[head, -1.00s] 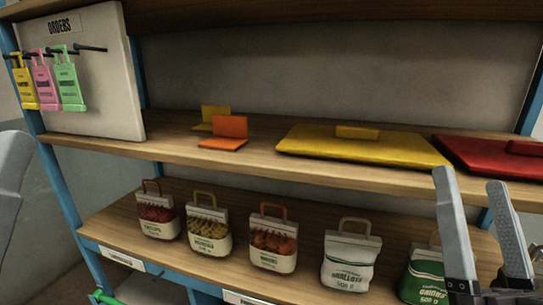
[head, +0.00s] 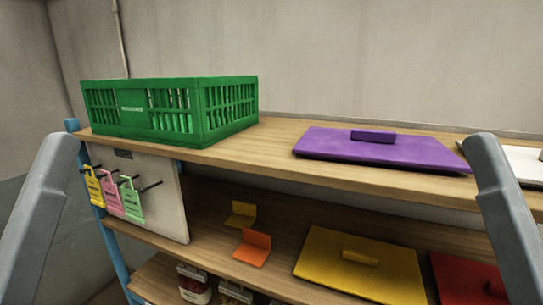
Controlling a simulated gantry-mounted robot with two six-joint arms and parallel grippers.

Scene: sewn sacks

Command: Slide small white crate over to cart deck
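No small white crate is recognisable in the head view, and no cart deck shows. A flat white piece (head: 527,162) lies at the right end of the top shelf; the frame edge cuts it off, and it looks more like a lid than a crate. My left gripper (head: 60,145) is a grey finger at the left edge, in front of the shelving. My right gripper (head: 484,147) is a grey finger at the right edge, close to the white piece in the picture. Only one finger of each shows clearly, so their opening cannot be judged. Nothing is seen held.
A green slatted crate (head: 170,108) stands on the top shelf (head: 265,143) at left; a purple lid (head: 385,150) lies right of it. Below are a tag board (head: 165,205), yellow (head: 243,214) and orange (head: 253,247) holders, a yellow lid (head: 360,265) and a red lid (head: 465,280).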

